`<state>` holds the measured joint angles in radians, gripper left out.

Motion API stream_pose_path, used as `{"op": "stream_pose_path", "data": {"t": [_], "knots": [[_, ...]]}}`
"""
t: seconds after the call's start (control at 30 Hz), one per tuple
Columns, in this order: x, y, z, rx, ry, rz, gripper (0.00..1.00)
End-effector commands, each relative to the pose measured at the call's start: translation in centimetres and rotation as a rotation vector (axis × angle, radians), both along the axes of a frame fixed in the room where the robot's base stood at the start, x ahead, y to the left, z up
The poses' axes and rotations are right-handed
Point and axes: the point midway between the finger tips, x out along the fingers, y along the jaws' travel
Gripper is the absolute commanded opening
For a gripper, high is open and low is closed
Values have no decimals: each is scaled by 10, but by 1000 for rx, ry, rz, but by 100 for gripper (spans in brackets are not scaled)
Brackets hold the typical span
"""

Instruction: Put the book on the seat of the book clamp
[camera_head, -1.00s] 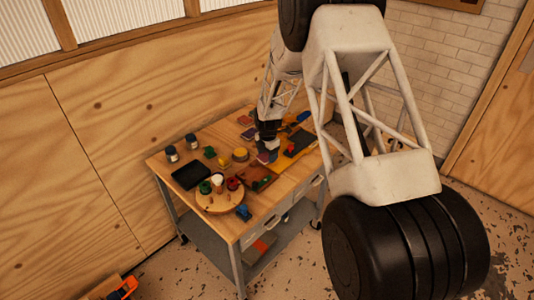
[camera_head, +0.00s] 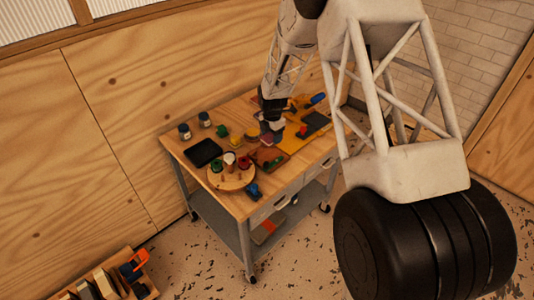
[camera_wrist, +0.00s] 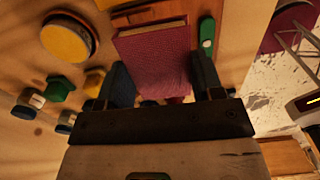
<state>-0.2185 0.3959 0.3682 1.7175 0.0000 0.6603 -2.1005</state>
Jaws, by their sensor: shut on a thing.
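The book (camera_wrist: 155,58) has a dark red cloth cover and a pale page edge in the wrist view. My gripper (camera_wrist: 164,88) is shut on it, with one finger on each side. In the head view, my gripper (camera_head: 270,134) holds the book (camera_head: 267,139) over the middle of the workbench; it looks small and partly covered there. A wooden stand with upright slabs and an orange part, apparently the book clamp (camera_head: 134,267), shows at the lower left, cut by the frame edge. Its seat cannot be made out.
The floor (camera_head: 195,265) between bench and stand looks clear.

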Motion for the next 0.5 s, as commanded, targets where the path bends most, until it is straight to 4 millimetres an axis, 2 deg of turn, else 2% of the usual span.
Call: {"op": "stream_pose_path", "data": {"t": [0.2, 0.5], "knots": [[-19, 18, 15, 0, 0, 32, 37], [-22, 20, 17, 0, 0, 37, 37]]}}
